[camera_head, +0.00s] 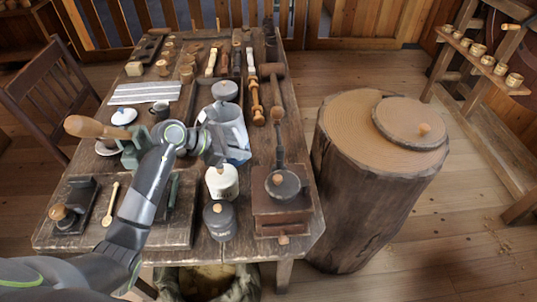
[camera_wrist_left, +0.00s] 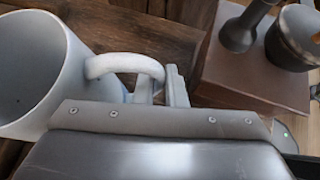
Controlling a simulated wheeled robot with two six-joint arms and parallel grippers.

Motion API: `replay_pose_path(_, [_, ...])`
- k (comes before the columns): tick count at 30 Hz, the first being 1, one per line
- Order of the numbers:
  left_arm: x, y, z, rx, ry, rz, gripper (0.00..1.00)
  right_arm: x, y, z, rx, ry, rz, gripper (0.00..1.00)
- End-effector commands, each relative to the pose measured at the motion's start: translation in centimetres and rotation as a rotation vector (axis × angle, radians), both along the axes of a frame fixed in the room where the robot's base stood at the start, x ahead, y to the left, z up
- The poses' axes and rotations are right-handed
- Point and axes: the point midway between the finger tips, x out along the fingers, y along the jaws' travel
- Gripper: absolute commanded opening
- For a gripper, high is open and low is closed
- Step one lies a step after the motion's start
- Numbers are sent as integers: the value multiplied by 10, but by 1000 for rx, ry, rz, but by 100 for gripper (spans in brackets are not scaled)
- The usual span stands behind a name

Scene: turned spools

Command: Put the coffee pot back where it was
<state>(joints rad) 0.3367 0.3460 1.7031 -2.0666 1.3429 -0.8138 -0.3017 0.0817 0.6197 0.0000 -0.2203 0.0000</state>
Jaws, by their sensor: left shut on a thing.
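The coffee pot (camera_head: 231,128) is pale blue-grey, upright and open at the top, near the middle of the wooden table (camera_head: 128,234). My left gripper (camera_head: 215,147) is at the pot's near left side. In the left wrist view the pot (camera_wrist_left: 32,62) shows its open mouth at the left, and its looped handle (camera_wrist_left: 122,62) reaches to the fingers of my left gripper (camera_wrist_left: 168,88). The fingers are shut on the handle. I cannot tell whether the pot's base touches the table. My right gripper is not in view.
A white canister (camera_head: 222,182) and a dark lidded jar (camera_head: 219,221) stand in front of the pot. A coffee grinder (camera_head: 283,205) is at the right front. A round grey lidded thing (camera_head: 225,90) is behind the pot. A tree stump (camera_head: 360,190) stands right of the table.

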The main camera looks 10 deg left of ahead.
Motion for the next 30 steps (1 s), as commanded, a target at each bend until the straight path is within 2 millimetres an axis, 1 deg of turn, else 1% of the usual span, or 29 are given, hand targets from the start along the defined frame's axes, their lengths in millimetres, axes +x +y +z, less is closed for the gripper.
replay_pose_path(1, [1,-1,-5,-1,-8,-2,0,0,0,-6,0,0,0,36])
replay_pose_path(4, [1,-1,-14,-1,-8,-3,0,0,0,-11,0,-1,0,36])
replay_pose_path(6, [6,-10,-8,-5,-11,-4,0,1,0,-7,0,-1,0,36])
replay_pose_path(12, [17,-27,-8,-4,-11,-3,0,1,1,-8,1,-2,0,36])
replay_pose_path(22, [27,-42,-8,-3,-10,-3,0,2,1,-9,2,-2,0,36])
replay_pose_path(30, [43,-68,-8,-4,-10,-3,0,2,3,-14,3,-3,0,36])
